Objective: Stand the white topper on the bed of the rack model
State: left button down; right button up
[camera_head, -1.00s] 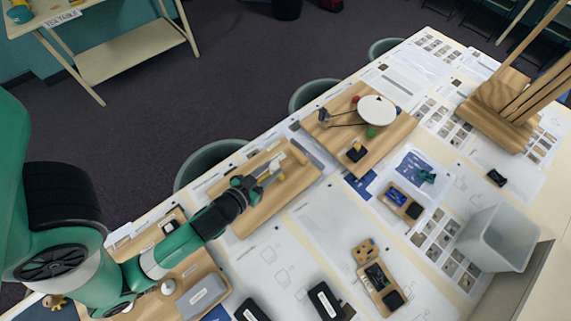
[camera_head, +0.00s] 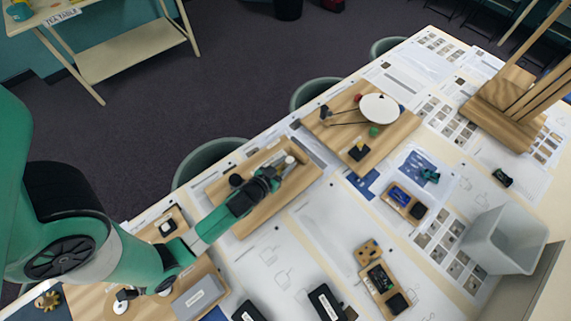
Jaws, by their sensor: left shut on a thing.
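A small white piece (camera_head: 290,160), which looks like the white topper, is at the fingertips of my left gripper (camera_head: 282,168). The gripper is shut on it, and the fingers hide most of it. The gripper is over the right half of a long wooden board (camera_head: 310,175), which seems to be the rack model. A black round knob (camera_head: 236,180) shows at the board's left part. The arm covers the middle of the board, so I cannot tell whether the white piece touches its bed. My right gripper is not in view.
Behind and right is another wooden board (camera_head: 400,130) with a white disc (camera_head: 379,108). In front lie a grey box (camera_head: 198,297), black cases (camera_head: 325,301) and small wooden modules (camera_head: 380,285).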

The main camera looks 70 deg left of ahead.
pick_arm(q)
jog(key=shift+f, duration=0.2)
jog(key=c, duration=0.5)
grip_release()
jog(key=shift+r, duration=0.1)
jog(key=shift+r, duration=0.1)
jog(key=shift+s+d+r, duration=0.15)
jog(key=shift+s, duration=0.1)
jog(key=b+v, duration=0.1)
jog(key=v, duration=0.9)
jog(key=shift+s+d, duration=0.15)
jog(key=shift+d, duration=0.1)
jog(key=shift+s+d+r, duration=0.2)
jog(key=shift+s+r, duration=0.05)
jog(key=shift+s, duration=0.15)
